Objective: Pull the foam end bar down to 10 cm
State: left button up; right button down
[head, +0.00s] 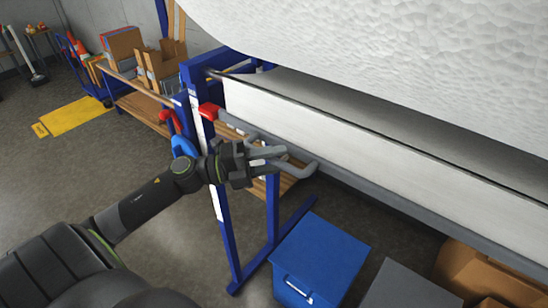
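A large white foam block (400,60) with a dimpled surface fills the top right of the head view. Below it runs a long pale bar (330,135), with a grey rail along its lower edge and a curved grey handle (305,172) at the front. I cannot tell for sure which part is the foam end bar. My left gripper (278,157) is at the handle, its fingers overlapping it in the picture. Whether they are closed around the handle is hidden. My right gripper is not in view.
A blue upright frame (222,215) with a red grip (209,111) stands left of the bar. A blue box (322,255) is on the floor below, with a cardboard box (482,270) to its right. A shelf with cartons (124,45) stands behind.

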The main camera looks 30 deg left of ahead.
pick_arm(q)
jog(key=shift+c, duration=0.4)
grip_shut()
jog(key=shift+f, duration=0.1)
notch_tip(320, 180, down, 10)
jog(key=b, duration=0.8)
jog(key=shift+o, duration=0.4)
grip_release()
